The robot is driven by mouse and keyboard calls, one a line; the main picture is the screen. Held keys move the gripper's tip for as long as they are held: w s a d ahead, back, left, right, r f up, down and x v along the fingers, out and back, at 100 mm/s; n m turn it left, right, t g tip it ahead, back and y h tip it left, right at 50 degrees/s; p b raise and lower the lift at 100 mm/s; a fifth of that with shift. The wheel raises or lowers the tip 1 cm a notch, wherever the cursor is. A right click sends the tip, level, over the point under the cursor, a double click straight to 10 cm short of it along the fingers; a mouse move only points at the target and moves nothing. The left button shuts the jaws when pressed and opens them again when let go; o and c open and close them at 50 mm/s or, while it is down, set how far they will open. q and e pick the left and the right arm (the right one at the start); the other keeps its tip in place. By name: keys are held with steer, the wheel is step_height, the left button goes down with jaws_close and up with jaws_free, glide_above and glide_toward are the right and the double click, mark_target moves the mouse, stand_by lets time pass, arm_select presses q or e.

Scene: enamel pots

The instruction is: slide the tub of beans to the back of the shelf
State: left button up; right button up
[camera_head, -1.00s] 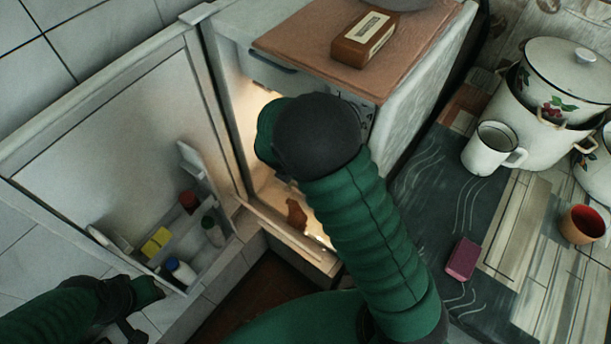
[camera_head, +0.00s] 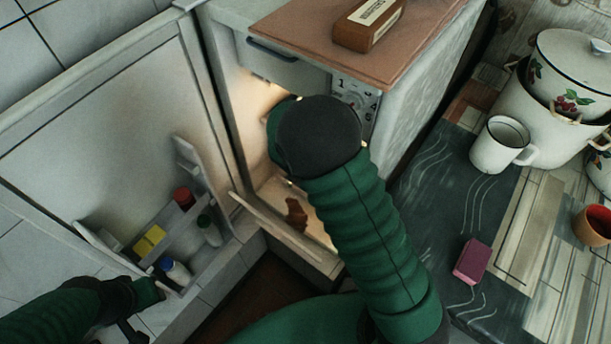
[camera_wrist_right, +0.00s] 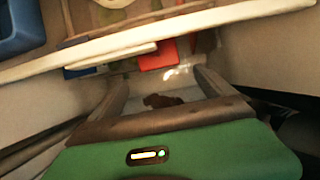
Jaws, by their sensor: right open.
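An open fridge (camera_head: 262,195) with a lit inside stands in the head view. My right arm reaches into it, and its forearm hides most of the inside and the gripper. In the right wrist view my right gripper (camera_wrist_right: 160,84) is open and empty, below a pale shelf edge (camera_wrist_right: 200,24). I cannot tell which thing is the tub of beans; a blue container (camera_wrist_right: 18,28) is cut off at the top left, and a red thing (camera_wrist_right: 158,56) sits beneath the shelf edge. My left gripper (camera_head: 150,294) is near the open door's bottom, its fingers unclear.
The fridge door (camera_head: 95,150) is open to the left, with bottles and a yellow box (camera_head: 149,241) in its rack. A small brown thing (camera_head: 297,214) lies low inside the fridge. A counter at right holds a white mug (camera_head: 497,146), pots and a pink sponge (camera_head: 471,262).

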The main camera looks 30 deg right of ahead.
steer(key=b+x, duration=0.3)
steer(key=x, duration=0.6)
steer(key=shift+w+d+f, duration=0.1)
steer(key=shift+d+f, duration=0.05)
steer(key=shift+f, duration=0.1)
steer(key=c, duration=1.6)
steer(key=o, duration=1.6)
steer(key=p+v, duration=0.6)
steer(key=v, duration=1.1)
